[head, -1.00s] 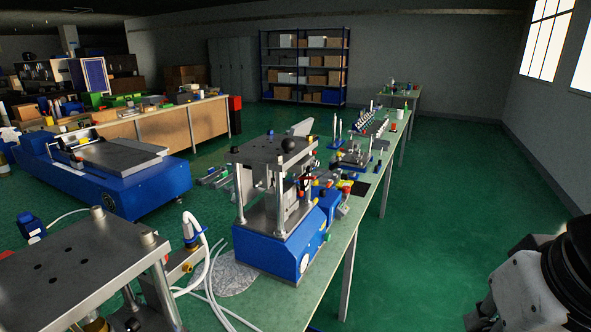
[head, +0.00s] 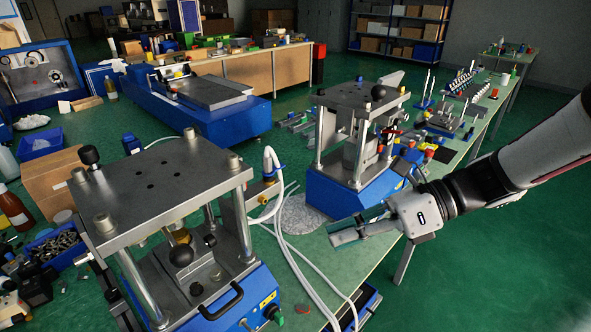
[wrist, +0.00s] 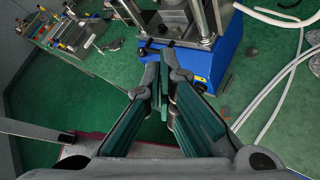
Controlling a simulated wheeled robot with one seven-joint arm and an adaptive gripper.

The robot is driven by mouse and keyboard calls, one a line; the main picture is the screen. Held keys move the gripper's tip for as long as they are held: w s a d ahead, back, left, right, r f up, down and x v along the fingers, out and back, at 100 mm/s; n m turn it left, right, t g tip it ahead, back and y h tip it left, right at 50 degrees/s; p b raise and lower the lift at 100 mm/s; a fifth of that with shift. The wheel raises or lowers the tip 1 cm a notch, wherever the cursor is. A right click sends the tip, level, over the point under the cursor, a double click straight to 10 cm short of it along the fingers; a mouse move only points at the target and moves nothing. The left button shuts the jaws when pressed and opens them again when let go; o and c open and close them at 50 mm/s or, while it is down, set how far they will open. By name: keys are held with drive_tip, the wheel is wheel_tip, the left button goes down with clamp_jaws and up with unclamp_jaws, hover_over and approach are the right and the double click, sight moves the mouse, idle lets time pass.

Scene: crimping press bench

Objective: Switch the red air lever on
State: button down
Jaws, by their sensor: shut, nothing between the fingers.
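My gripper (head: 352,228) is shut and empty, held over the green bench in front of the far blue press (head: 345,188). In the wrist view its closed fingers (wrist: 162,78) point toward the base of a blue press (wrist: 205,62). I cannot clearly make out the red air lever. A small red part (head: 391,132) shows at the right side of the far press, and another small red piece (head: 303,309) lies by the near press; I cannot tell whether either is the lever. An air fitting (head: 268,172) with a blue collar and white hoses stands between the presses.
The near press (head: 160,185), with steel posts and top plate, fills the lower left. White hoses (head: 283,235) run along the bench. A round grey disc (head: 302,213) lies between the presses. Open green floor (head: 500,260) is at the right.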

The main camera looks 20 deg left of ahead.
drive_tip(key=w+a+f+m+t+y, duration=0.2)
drive_tip(key=w+a+f+m+y, duration=0.15)
drive_tip(key=w+m, duration=0.3)
drive_tip(key=w+a+f+m+t+y, duration=0.1)
drive_tip(key=w+a+f+m+y, duration=0.3)
drive_tip(key=m, duration=0.4)
drive_tip(key=shift+m+y, duration=0.25)
drive_tip(key=shift+y, duration=0.1)
drive_tip(key=x, duration=0.9)
drive_tip(key=w+p+x, duration=0.1)
drive_tip(key=x, duration=0.3)
drive_tip(key=shift+a+r, duration=0.35)
drive_tip(key=shift+w+a+r+m+t+h+p, duration=0.15)
drive_tip(key=shift+a+r+h+p, duration=0.15)
drive_tip(key=shift+a, duration=0.15)
drive_tip(key=shift+a+r+m+t+h+p, duration=0.15)
drive_tip(key=shift+a+r+h, duration=0.15)
drive_tip(key=shift+a, duration=0.15)
